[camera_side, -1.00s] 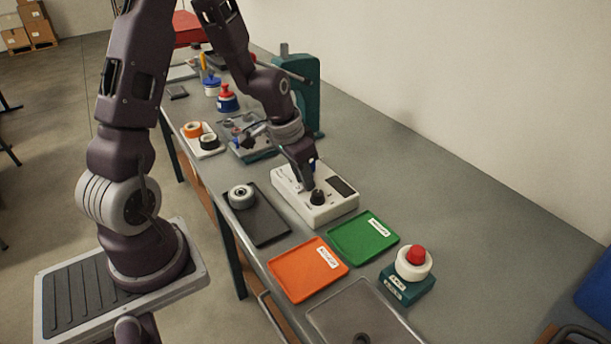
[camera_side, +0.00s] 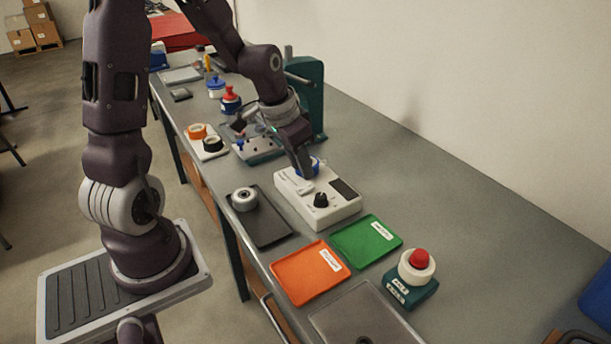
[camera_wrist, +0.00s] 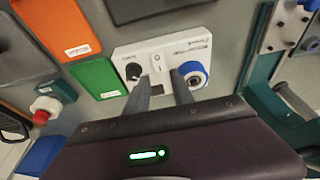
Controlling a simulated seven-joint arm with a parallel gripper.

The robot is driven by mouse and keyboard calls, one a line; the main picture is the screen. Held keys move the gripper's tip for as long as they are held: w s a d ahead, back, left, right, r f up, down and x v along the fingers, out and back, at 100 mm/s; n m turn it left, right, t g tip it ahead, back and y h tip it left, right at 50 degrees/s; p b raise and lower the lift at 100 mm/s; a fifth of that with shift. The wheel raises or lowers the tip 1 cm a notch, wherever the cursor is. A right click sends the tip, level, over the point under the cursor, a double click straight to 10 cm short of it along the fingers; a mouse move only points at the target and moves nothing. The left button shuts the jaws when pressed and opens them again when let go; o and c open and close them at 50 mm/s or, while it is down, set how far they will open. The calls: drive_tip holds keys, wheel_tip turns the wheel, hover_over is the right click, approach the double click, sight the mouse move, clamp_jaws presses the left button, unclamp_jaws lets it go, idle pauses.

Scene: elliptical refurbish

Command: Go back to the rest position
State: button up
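My gripper (camera_side: 305,172) is just above the far end of a white tester box (camera_side: 338,208) on the bench, in the side view. In the wrist view my gripper (camera_wrist: 162,78) has its two fingers apart with nothing held between them. The box (camera_wrist: 153,50) shows there behind the fingers, with a black knob (camera_wrist: 133,71) left of them and a blue-and-white round part (camera_wrist: 192,74) by the right finger. That round part is mostly hidden behind my gripper in the side view. I cannot tell whether a finger touches it.
Nearby are a green tray (camera_side: 366,241), an orange tray (camera_side: 310,272), a dark tray (camera_side: 268,226) holding a white-grey roller (camera_side: 244,199), and a red-topped button unit (camera_side: 411,278). A teal press (camera_side: 312,95) stands behind my gripper. The right side of the bench is clear.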

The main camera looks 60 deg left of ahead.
drive_tip(key=shift+v, duration=0.95)
drive_tip(key=s+d+r+t, duration=0.1)
drive_tip(key=s+d+r, duration=0.4)
drive_tip(key=s, duration=0.3)
drive_tip(key=s+d+r+t, duration=0.1)
drive_tip(key=s+d+r, duration=0.5)
drive_tip(key=s+r, duration=0.2)
drive_tip(key=shift+s+d, duration=0.15)
drive_tip(key=shift+s, duration=0.55)
